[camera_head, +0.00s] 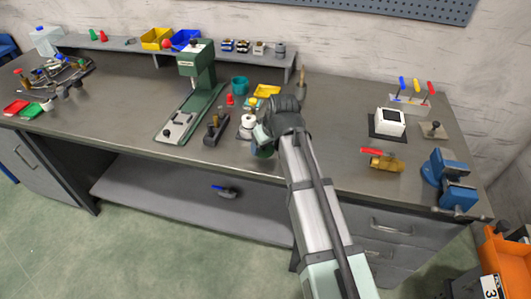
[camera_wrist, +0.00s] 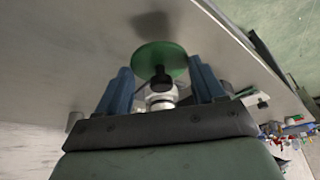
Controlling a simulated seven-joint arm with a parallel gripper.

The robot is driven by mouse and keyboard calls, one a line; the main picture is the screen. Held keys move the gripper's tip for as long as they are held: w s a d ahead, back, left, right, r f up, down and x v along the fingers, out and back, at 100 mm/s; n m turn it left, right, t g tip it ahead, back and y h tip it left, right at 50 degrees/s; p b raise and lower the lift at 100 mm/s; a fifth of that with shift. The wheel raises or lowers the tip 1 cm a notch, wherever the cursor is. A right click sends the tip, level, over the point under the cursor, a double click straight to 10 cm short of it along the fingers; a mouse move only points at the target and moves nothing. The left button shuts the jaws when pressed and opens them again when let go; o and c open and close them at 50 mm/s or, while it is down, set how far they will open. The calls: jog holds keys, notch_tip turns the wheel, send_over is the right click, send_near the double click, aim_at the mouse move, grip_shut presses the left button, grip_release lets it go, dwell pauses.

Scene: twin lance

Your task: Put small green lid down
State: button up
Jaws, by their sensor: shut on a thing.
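The small green lid (camera_wrist: 147,55) is a round, flat disc at the blue fingertips of my gripper (camera_wrist: 162,78) in the wrist view. A dark knob-like part and a white piece show between the fingers, against the disc. In the head view, the lid (camera_head: 264,152) shows as a green edge under my gripper (camera_head: 263,137), near the front edge of the bench (camera_head: 130,100). My gripper is shut on the lid. A dark shadow lies on the grey surface beyond the lid in the wrist view. My arm hides part of the bench.
A white, round-topped item (camera_head: 248,121) stands just left of my gripper, with a black tool (camera_head: 215,130) beside it. The green press (camera_head: 195,75) stands further left. A teal cup (camera_head: 239,84) and yellow tray (camera_head: 266,91) are behind. Bench right of my arm has bare room.

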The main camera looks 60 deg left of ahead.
aim_at(266, 151)
jog(key=shift+f, duration=1.85)
jog(key=shift+f, duration=0.1)
jog(key=o, duration=1)
jog(key=v, duration=1.2)
